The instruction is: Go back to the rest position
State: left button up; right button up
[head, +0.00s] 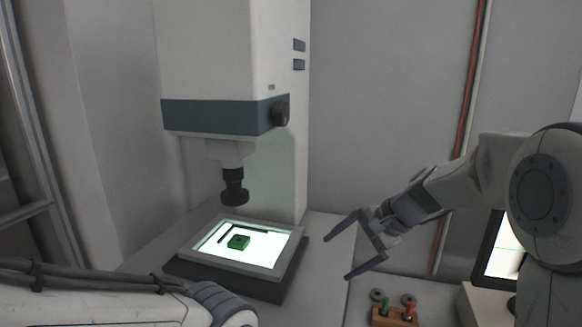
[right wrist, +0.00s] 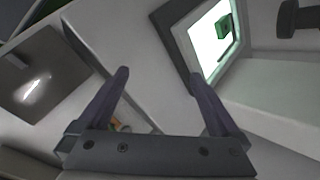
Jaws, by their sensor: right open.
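My right gripper (head: 345,250) is open and empty, held in the air to the right of the lit measuring stage (head: 231,266). In the right wrist view its two dark fingers (right wrist: 158,90) are spread wide with nothing between them. A small green block (head: 238,242) lies on the glowing plate of the stage, near a dark L-shaped edge; the block also shows in the right wrist view (right wrist: 224,27). My left arm crosses the bottom left of the head view, and its gripper is out of the frame.
The tall white machine (head: 222,50) stands behind the stage, its dark lens (head: 235,188) above the plate. A small orange-brown holder (head: 394,317) with a green and a red peg is at the bottom right. A monitor (head: 503,250) stands partly behind my right arm.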

jog(key=s+d+f+n+g+h, duration=0.1)
jog(key=s+d+f+n+h, duration=0.25)
jog(key=s+f+n, duration=0.35)
jog(key=s+d+f+n+h, duration=0.3)
jog(key=s+f+n+h, duration=0.1)
jog(key=s+f, duration=0.4)
jog(key=s+a+r+n+g, duration=0.1)
jog(key=s+a+r+n, duration=0.2)
jog(key=s+a, duration=0.3)
jog(key=s+a+r+n+g+y, duration=0.1)
jog(key=s+a+r+n, duration=0.2)
jog(key=s+a, duration=0.4)
jog(key=shift+s+a+r+n+g, duration=0.3)
jog(key=shift+s+r+n, duration=0.1)
jog(key=shift+s+r, duration=0.25)
jog(key=shift+y, duration=0.25)
